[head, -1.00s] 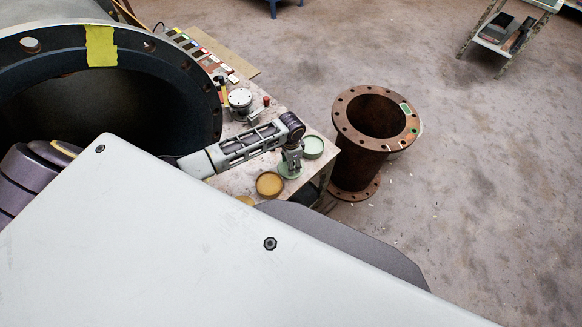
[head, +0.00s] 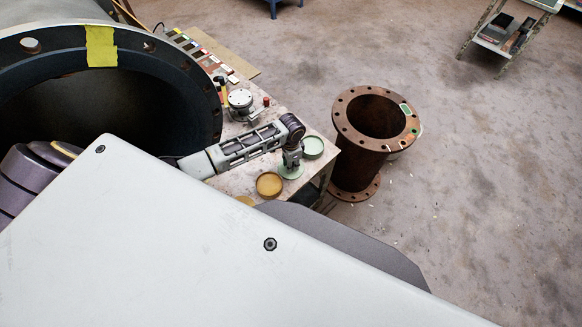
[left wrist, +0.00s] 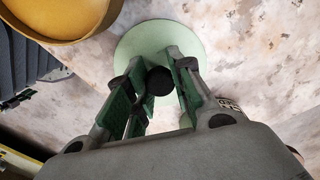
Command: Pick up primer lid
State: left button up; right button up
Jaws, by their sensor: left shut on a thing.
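The primer lid is a pale green disc with a dark round knob. In the head view the lid (head: 291,172) lies on the bench under my left gripper (head: 291,164). In the left wrist view the lid (left wrist: 143,38) shows beyond the fingers, and its knob (left wrist: 159,81) sits between them. My left gripper (left wrist: 157,76) is shut on the knob, pointing down. I cannot tell any gap between lid and bench. My right gripper is not in view.
A pale green round tin (head: 313,147) stands right of the lid, near the bench edge. An amber tin (head: 269,185) is close on the left. A gauge-like device (head: 240,99) stands behind my arm. A rusty flanged pipe (head: 352,166) stands on the floor beyond the bench.

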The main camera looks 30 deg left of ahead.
pick_arm(q)
jog(key=shift+r, duration=0.1)
jog(key=shift+r+p, duration=0.35)
jog(key=shift+r, duration=4.55)
jog(key=shift+w, duration=0.1)
